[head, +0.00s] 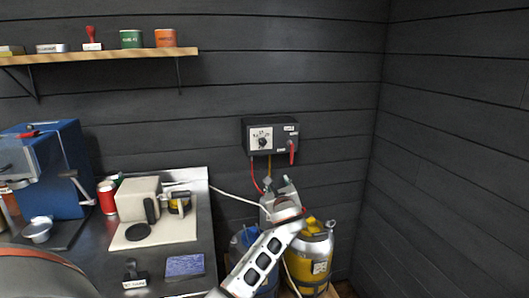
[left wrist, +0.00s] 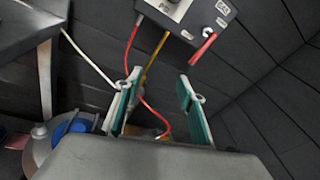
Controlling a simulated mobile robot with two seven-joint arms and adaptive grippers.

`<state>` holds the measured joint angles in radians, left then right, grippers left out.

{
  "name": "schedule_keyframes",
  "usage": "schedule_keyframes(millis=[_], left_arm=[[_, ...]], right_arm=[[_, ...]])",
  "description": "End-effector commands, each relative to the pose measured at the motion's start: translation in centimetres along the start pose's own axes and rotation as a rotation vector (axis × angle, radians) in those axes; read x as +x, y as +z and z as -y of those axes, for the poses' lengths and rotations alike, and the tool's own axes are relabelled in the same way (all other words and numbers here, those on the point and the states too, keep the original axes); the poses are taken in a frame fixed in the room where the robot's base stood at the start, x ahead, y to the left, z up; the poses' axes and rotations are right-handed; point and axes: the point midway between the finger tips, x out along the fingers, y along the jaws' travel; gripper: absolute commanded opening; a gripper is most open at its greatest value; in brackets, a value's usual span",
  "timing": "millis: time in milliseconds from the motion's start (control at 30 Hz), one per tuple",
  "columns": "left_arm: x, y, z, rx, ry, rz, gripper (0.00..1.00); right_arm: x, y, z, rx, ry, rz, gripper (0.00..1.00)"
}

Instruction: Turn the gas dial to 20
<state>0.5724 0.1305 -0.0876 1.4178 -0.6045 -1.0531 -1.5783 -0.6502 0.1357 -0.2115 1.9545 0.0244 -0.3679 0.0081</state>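The gas dial (head: 262,142) is a dark knob on a pale square scale, on the front of a black control box (head: 287,128) fixed to the dark wall. The scale's numbers are too small to read surely. In the left wrist view the box (left wrist: 209,15) and the lower part of the dial (left wrist: 173,3) show at the top edge. My left gripper (head: 279,190) is below the box, apart from it. In the left wrist view its two green-padded fingers (left wrist: 158,103) stand apart with nothing gripped. My right gripper is not in view.
A red lever (head: 291,147) sits on the box, right of the dial. Red and yellow hoses hang below it. A yellow keg (head: 319,249) and a blue one (head: 240,243) stand beneath. A counter (head: 198,232) with machines is left; a shelf (head: 100,56) hangs above.

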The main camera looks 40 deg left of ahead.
Motion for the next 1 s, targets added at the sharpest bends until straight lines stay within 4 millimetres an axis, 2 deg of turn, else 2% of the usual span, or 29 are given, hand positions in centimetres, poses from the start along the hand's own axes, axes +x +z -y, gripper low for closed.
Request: schedule_keyframes(millis=[33, 100, 200, 300, 467, 800, 1000], left_arm=[[1.0, 2.6, 0.5, 0.068, 0.028, 0.041, 0.39], [1.8, 5.7, 0.9, 0.162, 0.071, 0.085, 0.39], [2.4, 9.0, 1.2, 0.257, 0.120, 0.125, 0.39], [2.6, 10.8, 1.2, 0.309, 0.149, 0.143, 0.39], [3.6, 11.6, 1.1, 0.328, 0.161, 0.149, 0.39], [8.3, 12.3, 0.5, 0.325, 0.159, 0.148, 0.39], [9.9, 12.5, 0.3, 0.324, 0.157, 0.147, 0.39]], right_arm=[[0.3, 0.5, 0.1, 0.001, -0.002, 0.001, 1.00], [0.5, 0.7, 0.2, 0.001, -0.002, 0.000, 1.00], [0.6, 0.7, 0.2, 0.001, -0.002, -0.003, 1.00], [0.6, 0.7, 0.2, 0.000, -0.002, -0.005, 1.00], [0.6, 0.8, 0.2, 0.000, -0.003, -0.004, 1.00], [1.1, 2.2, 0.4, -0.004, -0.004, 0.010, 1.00], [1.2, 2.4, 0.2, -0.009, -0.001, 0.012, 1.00]])
